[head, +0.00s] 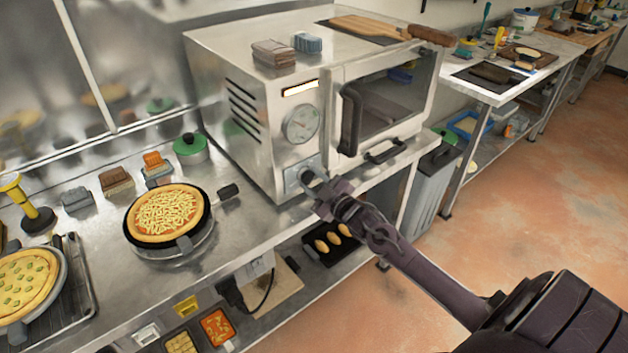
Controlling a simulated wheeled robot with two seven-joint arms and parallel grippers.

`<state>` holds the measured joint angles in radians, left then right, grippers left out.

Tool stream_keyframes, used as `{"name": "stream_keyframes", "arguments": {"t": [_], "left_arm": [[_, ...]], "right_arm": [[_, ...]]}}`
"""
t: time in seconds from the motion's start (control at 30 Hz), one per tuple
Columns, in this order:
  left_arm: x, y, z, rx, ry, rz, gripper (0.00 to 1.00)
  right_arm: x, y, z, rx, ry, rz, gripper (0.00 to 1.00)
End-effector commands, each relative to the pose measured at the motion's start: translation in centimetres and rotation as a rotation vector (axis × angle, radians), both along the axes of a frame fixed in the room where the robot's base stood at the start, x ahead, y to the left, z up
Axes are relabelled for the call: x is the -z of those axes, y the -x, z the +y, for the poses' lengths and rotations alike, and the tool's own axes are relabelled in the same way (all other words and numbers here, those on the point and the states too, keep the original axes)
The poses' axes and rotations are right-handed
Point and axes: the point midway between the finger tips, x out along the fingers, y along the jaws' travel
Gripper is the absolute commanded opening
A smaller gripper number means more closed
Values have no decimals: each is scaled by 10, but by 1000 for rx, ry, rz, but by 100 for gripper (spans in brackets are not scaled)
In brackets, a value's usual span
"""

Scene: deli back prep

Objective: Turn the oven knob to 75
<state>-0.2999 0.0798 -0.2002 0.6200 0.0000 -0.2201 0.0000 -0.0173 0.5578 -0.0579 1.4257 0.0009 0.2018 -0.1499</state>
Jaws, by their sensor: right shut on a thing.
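The steel oven (232,112) stands on the counter at the upper middle, its glass door (385,100) shut behind a dark handle. A round dial (300,124) is on its front panel, and a small lit orange-white display (300,88) is above it. The oven knob (306,177) sits low on the panel, below the dial. My right gripper (316,186) reaches in from the lower right and is shut on the knob, hiding part of it. The knob's setting and its marks are too small to read. My left gripper is not in view.
A pizza in a black pan (207,233) sits on the counter left of the oven, near a green-lidded pot (190,148). Sponges and a wooden peel (370,28) lie on the oven. A grey bin (432,188) stands right of the counter. The floor is open at right.

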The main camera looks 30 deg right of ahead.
Motion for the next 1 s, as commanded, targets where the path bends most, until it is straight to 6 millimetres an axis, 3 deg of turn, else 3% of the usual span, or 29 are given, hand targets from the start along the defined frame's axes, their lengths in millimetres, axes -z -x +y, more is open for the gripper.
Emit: {"name": "stream_keyframes", "arguments": {"t": [1.0], "left_arm": [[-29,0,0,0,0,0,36]], "right_arm": [[2,1,5,1,-952,79,14]]}}
